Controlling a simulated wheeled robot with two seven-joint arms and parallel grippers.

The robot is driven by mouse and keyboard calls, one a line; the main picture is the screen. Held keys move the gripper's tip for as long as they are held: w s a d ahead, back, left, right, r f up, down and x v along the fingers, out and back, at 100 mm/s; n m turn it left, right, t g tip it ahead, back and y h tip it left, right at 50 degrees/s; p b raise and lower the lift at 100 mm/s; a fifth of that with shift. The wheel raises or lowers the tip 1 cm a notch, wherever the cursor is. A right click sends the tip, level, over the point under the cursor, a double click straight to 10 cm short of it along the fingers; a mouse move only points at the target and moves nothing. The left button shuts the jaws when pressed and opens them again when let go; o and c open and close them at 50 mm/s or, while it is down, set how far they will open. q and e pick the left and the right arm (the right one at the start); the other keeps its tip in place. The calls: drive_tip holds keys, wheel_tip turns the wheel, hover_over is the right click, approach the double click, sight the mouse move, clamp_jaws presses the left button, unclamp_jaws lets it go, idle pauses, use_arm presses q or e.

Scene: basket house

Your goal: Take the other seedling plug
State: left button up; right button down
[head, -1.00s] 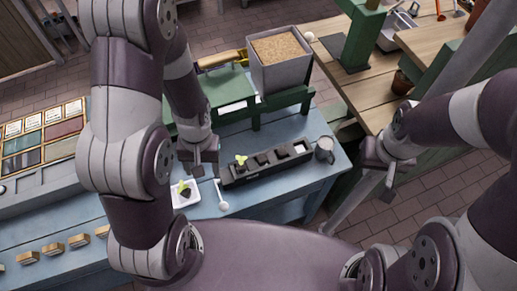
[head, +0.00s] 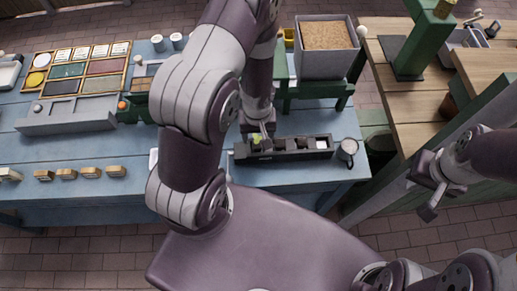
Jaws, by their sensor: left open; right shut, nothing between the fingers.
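The long dark tray (head: 310,156) sits on the blue bench with several dark plugs in its row of cells. A bright green seedling (head: 257,137) shows at its left end. My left gripper (head: 264,136) is open, pointing down right over that left end, its fingers beside the seedling. I cannot tell whether they touch the plug. A white dish edge (head: 153,158) peeks out left of my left arm, which hides most of it. My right gripper (head: 427,196) is shut and empty, in the air off the bench's right end.
A grey metal mug (head: 347,150) stands at the tray's right end. A grey bin of tan grain (head: 326,45) on a green stand (head: 316,90) is behind. Small wooden blocks (head: 90,172) line the front left. A seed-box display (head: 75,70) is at back left.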

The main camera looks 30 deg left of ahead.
sight(257, 144)
use_arm(q)
drive_tip(key=f, duration=0.1)
drive_tip(key=f+b, duration=0.1)
drive_tip(key=f, duration=0.3)
drive_tip(key=shift+w+a+f+b, duration=0.1)
drive_tip(key=shift+a+f+b, duration=0.15)
drive_tip(key=shift+b, duration=0.1)
drive_tip(key=shift+d, duration=0.1)
drive_tip(key=shift+c, duration=0.6)
drive_tip(key=shift+r, duration=0.1)
clamp_jaws()
drive_tip(key=c, duration=1)
unclamp_jaws()
drive_tip(key=shift+c, duration=0.2)
drive_tip(key=shift+o, duration=0.2)
